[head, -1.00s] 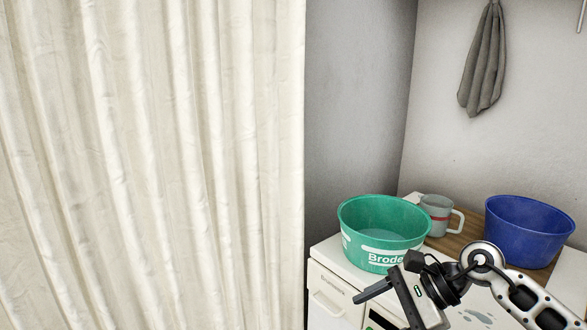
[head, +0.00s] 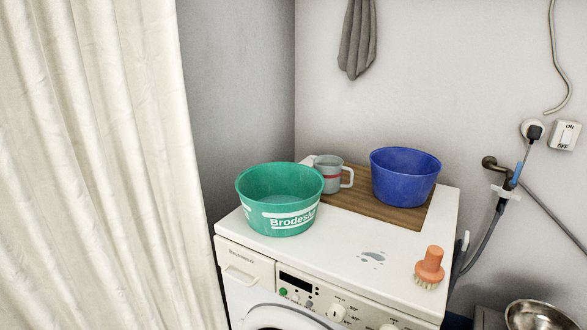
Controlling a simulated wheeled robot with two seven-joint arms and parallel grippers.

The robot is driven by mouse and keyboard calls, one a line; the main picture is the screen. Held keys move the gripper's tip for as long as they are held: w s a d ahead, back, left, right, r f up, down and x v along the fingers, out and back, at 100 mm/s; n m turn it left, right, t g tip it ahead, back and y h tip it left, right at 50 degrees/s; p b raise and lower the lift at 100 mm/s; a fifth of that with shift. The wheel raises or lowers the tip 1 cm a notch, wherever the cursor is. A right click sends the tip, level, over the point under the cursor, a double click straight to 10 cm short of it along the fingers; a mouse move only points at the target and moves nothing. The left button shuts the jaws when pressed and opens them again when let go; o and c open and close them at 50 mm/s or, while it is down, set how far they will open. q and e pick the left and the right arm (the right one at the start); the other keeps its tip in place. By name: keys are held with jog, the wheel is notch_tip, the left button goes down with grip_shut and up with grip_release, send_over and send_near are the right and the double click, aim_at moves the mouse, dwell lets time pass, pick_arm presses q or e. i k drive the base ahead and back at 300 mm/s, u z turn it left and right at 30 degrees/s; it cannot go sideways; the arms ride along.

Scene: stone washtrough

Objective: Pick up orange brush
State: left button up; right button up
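The orange brush (head: 430,266) stands on the white top of the washing machine (head: 330,250), near its front right corner. Its bristles face down and its rounded orange handle points up. Nothing touches it or covers it. Neither of my grippers shows in the head view now.
A green basin (head: 279,200) stands at the left of the machine top. A metal bowl (head: 536,316) is at lower right. A curtain (head: 95,170) fills the left.

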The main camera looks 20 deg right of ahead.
aim_at(428, 271)
jog(key=z, duration=1.55)
